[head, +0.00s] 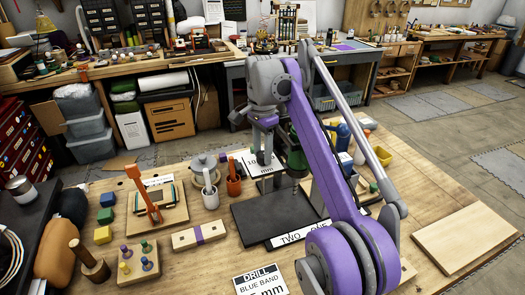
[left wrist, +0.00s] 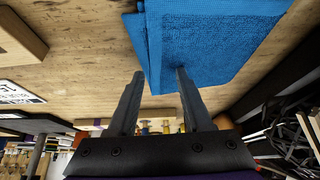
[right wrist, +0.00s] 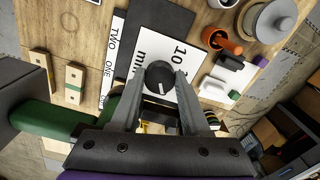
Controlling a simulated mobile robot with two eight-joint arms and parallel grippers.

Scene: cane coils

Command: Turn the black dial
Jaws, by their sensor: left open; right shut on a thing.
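The black dial (right wrist: 160,75) is round with a white mark on its face. In the right wrist view it sits between the fingertips of my right gripper (right wrist: 158,82), which is shut on its sides. In the head view my right gripper (head: 265,158) points down beside a white card (head: 248,167) marked 10, and its fingers largely hide the dial. A green part (right wrist: 45,118) of what looks like a machine shows beside the gripper. My left gripper (left wrist: 154,75) is open and empty, with a folded blue cloth (left wrist: 210,35) by its fingertips; it is not in the head view.
A dark plate (head: 255,215) lies on the wooden table in front of the right gripper. A grey-lidded pot (head: 203,163), an orange pot (head: 233,185), a wooden peg block (head: 138,262) and coloured cubes (head: 105,215) stand to the left. A bare board (head: 470,238) lies at right.

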